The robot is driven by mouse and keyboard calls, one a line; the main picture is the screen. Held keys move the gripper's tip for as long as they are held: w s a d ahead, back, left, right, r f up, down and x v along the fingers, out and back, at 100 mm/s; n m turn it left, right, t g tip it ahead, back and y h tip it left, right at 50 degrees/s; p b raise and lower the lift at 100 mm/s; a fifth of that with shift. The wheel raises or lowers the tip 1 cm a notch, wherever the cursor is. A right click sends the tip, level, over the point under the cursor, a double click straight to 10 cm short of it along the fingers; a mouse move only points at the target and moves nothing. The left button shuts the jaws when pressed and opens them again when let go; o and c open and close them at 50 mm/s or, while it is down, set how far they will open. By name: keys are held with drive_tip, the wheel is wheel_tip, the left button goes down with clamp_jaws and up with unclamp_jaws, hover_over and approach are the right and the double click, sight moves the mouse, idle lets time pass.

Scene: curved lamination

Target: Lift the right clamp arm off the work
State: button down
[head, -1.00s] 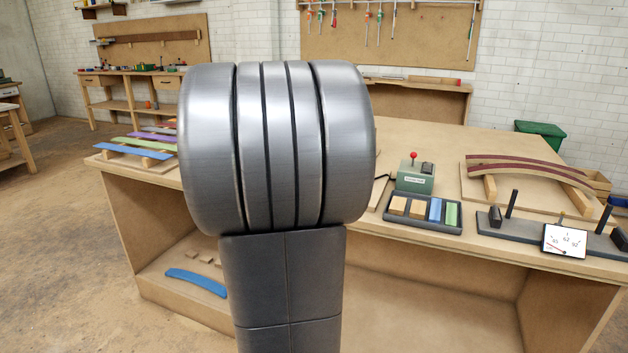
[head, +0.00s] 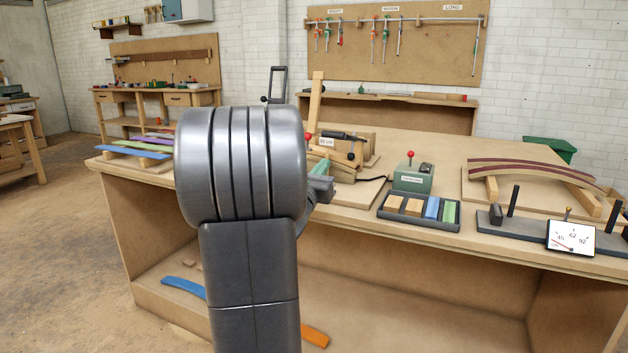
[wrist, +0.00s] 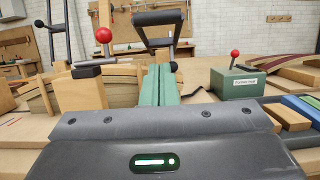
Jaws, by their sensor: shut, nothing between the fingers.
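The right clamp arm (head: 345,136) is a dark bar with a black handle, lying low over the press at the bench's back. In the wrist view its dark handle loop (wrist: 158,18) stands just beyond my fingertips, with a black knob at its lower right. The curved wooden work and form (wrist: 122,84) lie left of my fingers. My gripper (wrist: 160,70) has its green fingers together, with nothing seen between them; it also shows in the head view (head: 321,168), partly behind my arm. Contact with the handle cannot be told.
Another dark clamp frame (head: 277,84) stands upright at left. A red-knobbed lever (wrist: 103,36) stands near the work. A green box with a red lever (head: 413,178), a tray of blocks (head: 400,219) and a gauge (head: 570,238) stand to the right.

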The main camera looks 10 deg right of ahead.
drive_tip(key=shift+w+d+r, duration=0.35)
drive_tip(key=shift+w+r, duration=0.15)
drive_tip(key=shift+r, duration=0.2)
drive_tip(key=shift+w+d+r, duration=0.3)
drive_tip(key=shift+w+r, duration=0.2)
drive_tip(key=shift+r, duration=0.15)
drive_tip(key=shift+w+d+r, duration=0.35)
drive_tip(key=shift+w+r, duration=0.15)
drive_tip(key=shift+r, duration=0.2)
drive_tip(key=shift+r+p, duration=0.1)
drive_tip(key=shift+p, duration=0.25)
